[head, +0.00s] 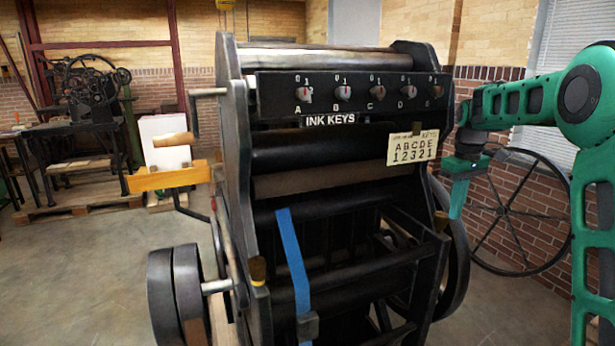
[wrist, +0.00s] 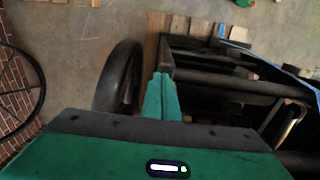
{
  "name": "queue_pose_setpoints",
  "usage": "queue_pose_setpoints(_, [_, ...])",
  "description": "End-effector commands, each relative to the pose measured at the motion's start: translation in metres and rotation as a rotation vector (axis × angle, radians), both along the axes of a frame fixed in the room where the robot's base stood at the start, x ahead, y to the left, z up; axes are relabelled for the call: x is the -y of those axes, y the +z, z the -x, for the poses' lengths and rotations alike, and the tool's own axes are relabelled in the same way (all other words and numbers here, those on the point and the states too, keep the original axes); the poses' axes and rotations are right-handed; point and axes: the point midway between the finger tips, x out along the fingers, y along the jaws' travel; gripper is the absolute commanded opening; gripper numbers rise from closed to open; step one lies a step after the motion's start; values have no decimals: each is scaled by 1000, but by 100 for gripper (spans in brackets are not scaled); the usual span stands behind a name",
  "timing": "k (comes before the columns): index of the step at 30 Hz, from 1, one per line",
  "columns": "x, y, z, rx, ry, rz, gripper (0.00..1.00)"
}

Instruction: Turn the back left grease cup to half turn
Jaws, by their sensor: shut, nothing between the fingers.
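The black hand press (head: 330,210) stands in the middle of the head view. A small brass-coloured cup (head: 258,270) sits upright on its near left side, and a similar one (head: 440,221) sits on the right side. I cannot make out a separate cup at the back left; the side frame hides much there. My gripper (head: 459,195) is at the press's right side, pointing down near the large wheel. In the wrist view my gripper (wrist: 159,90) has its green fingers together and empty, beside the dark wheel (wrist: 119,78). No cup is between or touching the fingers.
Ink keys (head: 344,92) line the top panel, with a letter card (head: 412,148) below. A blue strap (head: 293,260) hangs down the front. A crank (head: 207,92) and an orange wooden bracket (head: 168,178) jut out left. A spoked wheel (head: 520,212) stands by the brick wall.

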Motion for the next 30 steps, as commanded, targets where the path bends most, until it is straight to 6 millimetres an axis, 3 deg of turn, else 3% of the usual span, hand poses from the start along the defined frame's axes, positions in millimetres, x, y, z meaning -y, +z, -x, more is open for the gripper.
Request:
queue_pose_setpoints(1, [-1, -12, 3, -23, 0, -4, 0])
queue_pose_setpoints(3, [-1, -13, 3, -26, 0, -5, 0])
queue_pose_setpoints(30, [-6, -14, 4, -26, 3, -6, 0])
